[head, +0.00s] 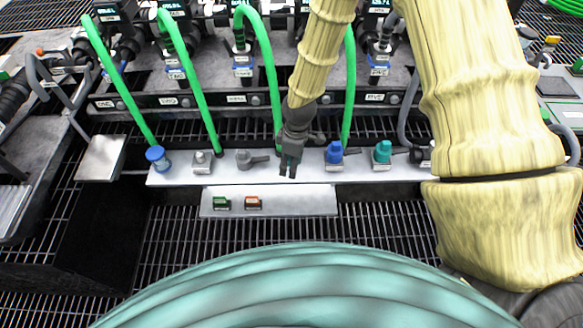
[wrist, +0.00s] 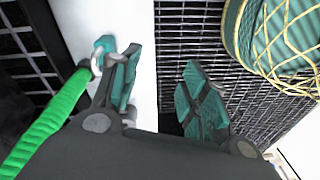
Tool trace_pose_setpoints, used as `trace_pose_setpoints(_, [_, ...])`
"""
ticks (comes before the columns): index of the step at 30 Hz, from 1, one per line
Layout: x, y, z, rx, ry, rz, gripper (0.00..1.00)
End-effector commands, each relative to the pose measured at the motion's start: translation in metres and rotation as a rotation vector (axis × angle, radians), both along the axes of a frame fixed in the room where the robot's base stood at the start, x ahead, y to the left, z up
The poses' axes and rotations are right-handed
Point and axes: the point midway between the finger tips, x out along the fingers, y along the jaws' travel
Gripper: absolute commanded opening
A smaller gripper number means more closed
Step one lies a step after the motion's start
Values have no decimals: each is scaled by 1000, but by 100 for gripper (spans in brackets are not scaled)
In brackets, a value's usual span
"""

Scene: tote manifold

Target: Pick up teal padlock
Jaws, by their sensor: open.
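In the wrist view, a small teal piece (wrist: 104,45) with a pale curved loop, like a padlock and shackle, shows over the white panel beside my left fingertip. Part of it is hidden by that finger, and I cannot tell whether they touch. My gripper (wrist: 160,82) is open, with nothing seen between its teal-faced fingers. In the head view my gripper (head: 289,168) points down at the middle of the white valve strip. A teal-topped fitting (head: 382,152) stands right of it on that strip; I cannot tell whether it is the same piece.
A pale ledge (head: 300,202) in front carries a small green item (head: 222,203) and an orange-red item (head: 253,203). A blue-topped fitting (head: 334,153) stands just right of my gripper. Green hoses (head: 190,80) rise behind the strip (head: 215,177). Open grating (head: 385,225) lies in front.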

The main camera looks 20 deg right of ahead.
Motion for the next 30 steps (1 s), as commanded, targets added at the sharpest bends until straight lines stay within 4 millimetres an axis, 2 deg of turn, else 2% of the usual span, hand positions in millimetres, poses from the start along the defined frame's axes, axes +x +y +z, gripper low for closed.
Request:
trace_pose_setpoints(1, [22, -3, 4, -18, -21, 60, 45])
trace_pose_setpoints(3, [42, -8, 17, -48, -34, 135, 45])
trace_pose_setpoints(6, [62, -14, 32, -81, -47, 206, 45])
trace_pose_setpoints(9, [71, -18, 40, -100, -52, 245, 45])
trace_pose_setpoints(14, [74, -20, 35, -108, -52, 258, 45])
trace_pose_setpoints(22, [73, -20, -2, -108, -50, 255, 45])
trace_pose_setpoints(30, [73, -20, -19, -107, -51, 254, 45])
